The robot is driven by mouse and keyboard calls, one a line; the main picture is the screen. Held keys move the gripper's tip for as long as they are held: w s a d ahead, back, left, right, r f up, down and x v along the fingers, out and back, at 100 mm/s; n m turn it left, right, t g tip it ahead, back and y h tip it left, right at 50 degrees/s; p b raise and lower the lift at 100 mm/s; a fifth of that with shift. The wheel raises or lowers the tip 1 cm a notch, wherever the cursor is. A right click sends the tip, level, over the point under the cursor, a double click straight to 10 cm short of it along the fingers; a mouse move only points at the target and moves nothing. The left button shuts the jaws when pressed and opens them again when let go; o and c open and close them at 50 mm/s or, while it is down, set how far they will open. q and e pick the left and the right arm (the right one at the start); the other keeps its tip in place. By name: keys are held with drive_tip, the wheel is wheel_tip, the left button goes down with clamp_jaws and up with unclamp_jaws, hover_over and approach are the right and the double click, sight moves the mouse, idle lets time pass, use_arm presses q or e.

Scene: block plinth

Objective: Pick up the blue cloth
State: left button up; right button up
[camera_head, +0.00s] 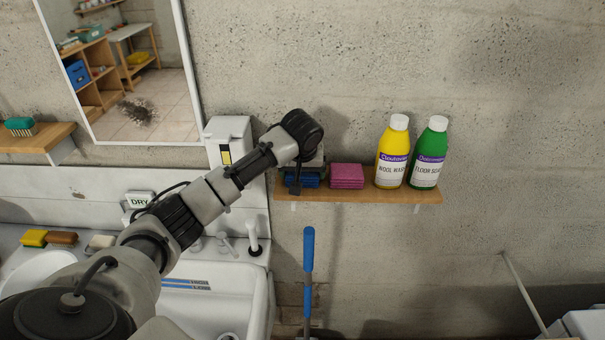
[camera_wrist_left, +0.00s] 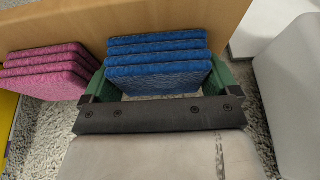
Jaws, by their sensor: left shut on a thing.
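The blue cloth (camera_head: 309,181) is a folded stack of several layers on the wooden wall shelf, left of the pink cloth. In the head view my left arm and gripper (camera_head: 297,186) hide part of it. In the left wrist view the blue cloth (camera_wrist_left: 158,68) sits between the green fingers of my left gripper (camera_wrist_left: 156,82), which is shut on it. The cloth appears to be still at the shelf; any gap beneath it cannot be told. My right gripper is not in view.
The pink cloth (camera_head: 346,176) is close on the right, also in the left wrist view (camera_wrist_left: 48,72). A yellow bottle (camera_head: 391,158) and a green bottle (camera_head: 428,158) stand farther right on the shelf (camera_head: 360,196). A white dispenser (camera_head: 226,138) is at left.

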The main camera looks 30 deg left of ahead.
use_arm(q)
drive_tip(key=shift+r, duration=0.15)
drive_tip(key=shift+r+b, duration=0.25)
drive_tip(key=shift+b, duration=0.15)
drive_tip(key=r+b, duration=0.1)
drive_tip(key=d+r+b, duration=0.1)
drive_tip(key=r, duration=0.1)
drive_tip(key=shift+w+d+r, duration=0.1)
drive_tip(key=shift+d+r, duration=0.1)
drive_tip(key=shift+r, duration=0.1)
drive_tip(key=d+r+b, duration=0.2)
drive_tip(key=d+r, duration=0.4)
drive_tip(key=d, duration=0.4)
drive_tip(key=shift+d+r, duration=0.15)
drive_tip(key=shift+r, duration=0.2)
